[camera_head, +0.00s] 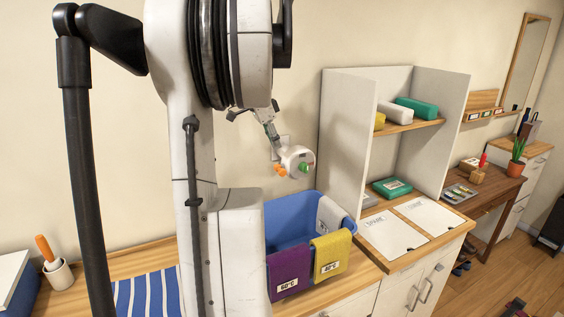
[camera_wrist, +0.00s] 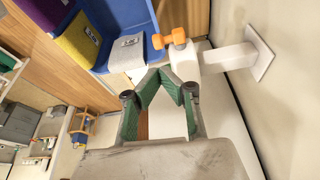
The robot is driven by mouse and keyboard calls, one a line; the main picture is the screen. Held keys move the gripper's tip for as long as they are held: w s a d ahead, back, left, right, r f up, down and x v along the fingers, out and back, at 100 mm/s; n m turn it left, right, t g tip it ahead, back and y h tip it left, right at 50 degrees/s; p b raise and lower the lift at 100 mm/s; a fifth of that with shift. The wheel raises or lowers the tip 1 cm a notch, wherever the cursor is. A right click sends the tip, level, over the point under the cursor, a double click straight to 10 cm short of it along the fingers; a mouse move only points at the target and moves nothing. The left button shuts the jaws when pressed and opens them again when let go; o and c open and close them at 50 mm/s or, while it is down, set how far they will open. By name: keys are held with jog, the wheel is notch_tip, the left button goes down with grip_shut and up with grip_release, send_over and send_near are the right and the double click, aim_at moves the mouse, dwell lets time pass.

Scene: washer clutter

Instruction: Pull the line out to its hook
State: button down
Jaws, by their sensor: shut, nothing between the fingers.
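A white reel (camera_head: 294,156) stands out from the wall above the blue basket, with an orange handle (camera_head: 281,170) and a green round part (camera_head: 305,168) on it. In the wrist view the white body (camera_wrist: 212,60) reaches to a square wall plate (camera_wrist: 260,52), and the orange handle (camera_wrist: 174,40) shows beside it. My gripper (camera_wrist: 163,73) is shut and empty, its green-padded fingertips close to the white body; I cannot tell if they touch. In the head view my gripper (camera_head: 277,146) points down at the reel. I see no drawn-out line and no clear hook.
The blue basket (camera_head: 288,214) stands below, with purple (camera_head: 289,273), yellow (camera_head: 331,256) and grey cloths over its rim. A white shelf unit (camera_head: 345,140) rises close on the right. A cup (camera_head: 59,274) with an orange-handled tool stands at the far left.

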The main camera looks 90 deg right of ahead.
aim_at(288, 167)
jog(key=p+x, duration=0.1)
jog(key=x, duration=0.4)
jog(key=s+p+x, duration=0.1)
jog(key=x, duration=0.4)
jog(key=shift+s+d+r, duration=0.1)
jog(key=shift+r, duration=0.05)
